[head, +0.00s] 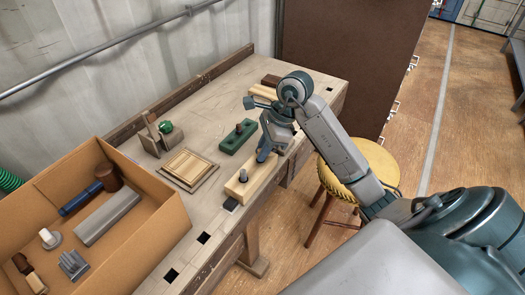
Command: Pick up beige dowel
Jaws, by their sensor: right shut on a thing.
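My right gripper (264,153) reaches over the workbench and points down at the far part of a long pale wooden block (241,191). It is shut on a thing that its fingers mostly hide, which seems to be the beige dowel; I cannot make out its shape. A short grey peg (243,175) stands upright in the near part of the same block, apart from the fingers. I cannot tell whether the held thing still touches the block. My left gripper is not in view.
A green block with a dark peg (238,128) stands just left of my gripper. A wooden panel (188,168) and a small wooden stand (157,138) lie further left. A cardboard box (140,172) of tools fills the lower left. A yellow stool (372,170) stands beside the bench.

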